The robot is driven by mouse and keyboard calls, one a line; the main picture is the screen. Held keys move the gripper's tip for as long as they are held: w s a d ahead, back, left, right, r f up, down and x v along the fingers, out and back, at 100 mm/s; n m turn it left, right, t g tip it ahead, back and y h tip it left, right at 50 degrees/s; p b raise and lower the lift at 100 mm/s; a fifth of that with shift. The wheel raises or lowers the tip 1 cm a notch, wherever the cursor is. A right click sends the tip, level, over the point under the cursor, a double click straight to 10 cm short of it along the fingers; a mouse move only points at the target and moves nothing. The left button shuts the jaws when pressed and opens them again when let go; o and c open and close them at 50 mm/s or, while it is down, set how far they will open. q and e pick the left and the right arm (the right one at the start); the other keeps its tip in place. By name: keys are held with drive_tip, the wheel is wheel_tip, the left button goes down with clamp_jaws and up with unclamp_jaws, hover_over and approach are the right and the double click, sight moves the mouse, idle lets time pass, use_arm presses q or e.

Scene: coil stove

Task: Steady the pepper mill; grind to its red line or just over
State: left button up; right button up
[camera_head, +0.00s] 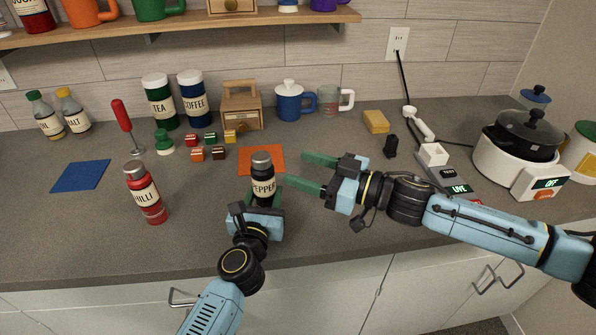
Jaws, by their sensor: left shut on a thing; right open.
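The pepper mill (263,187) stands upright on the grey counter, with a dark body, a grey-topped black cap and a cream label reading "PEPPER". It is at the front of an orange mat (298,161). My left gripper (264,198) is shut on the mill's lower part from the front. My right gripper (295,168) is open, its green fingers pointing left just to the right of the mill, apart from its cap. No red line shows on the mill; its lower part is hidden by my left gripper.
A red chilli mill (145,194) and a blue mat (81,176) are at the left. Several small coloured blocks (218,153) lie behind the pepper mill to the left. A white cooker (500,168) stands at the right. The front counter strip is mostly clear.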

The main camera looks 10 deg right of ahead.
use_arm(q)
drive_tip(key=o, duration=1.1)
